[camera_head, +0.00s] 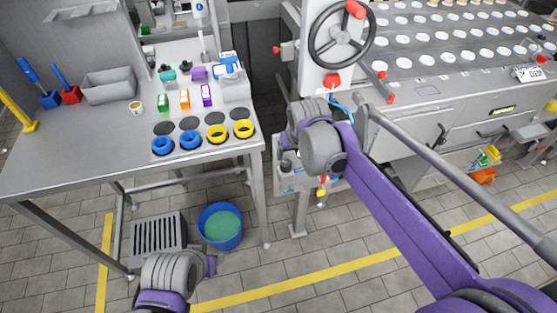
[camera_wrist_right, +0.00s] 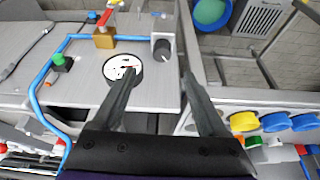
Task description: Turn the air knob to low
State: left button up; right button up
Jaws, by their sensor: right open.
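A grey round knob (camera_wrist_right: 163,48), which looks like the air knob, stands on a pale panel (camera_wrist_right: 75,85) in the right wrist view. Its setting cannot be read. A white round gauge (camera_wrist_right: 122,68) with a red needle sits left of the knob. My right gripper (camera_wrist_right: 158,80) is open and empty, its two fingers apart, pointing toward the panel near the gauge and knob. In the head view, the right arm hides its fingers and most of the panel (camera_head: 287,180). The left arm's grey joint shows at the lower left, but its gripper does not.
A red-handled valve (camera_wrist_right: 104,38), a green button (camera_wrist_right: 62,62) and a blue hose (camera_wrist_right: 37,100) are on the panel. A steel table (camera_head: 75,150) with blue and yellow rings stands left. A blue bucket (camera_head: 221,228) stands on the floor. A handwheel machine (camera_head: 341,37) is behind.

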aim_at(286, 164)
jog(key=x, duration=0.5)
jog(key=b+x, duration=0.1)
jog(key=x, duration=0.5)
jog(key=shift+a+r, duration=0.1)
jog(key=shift+a, duration=0.15)
grip_shut()
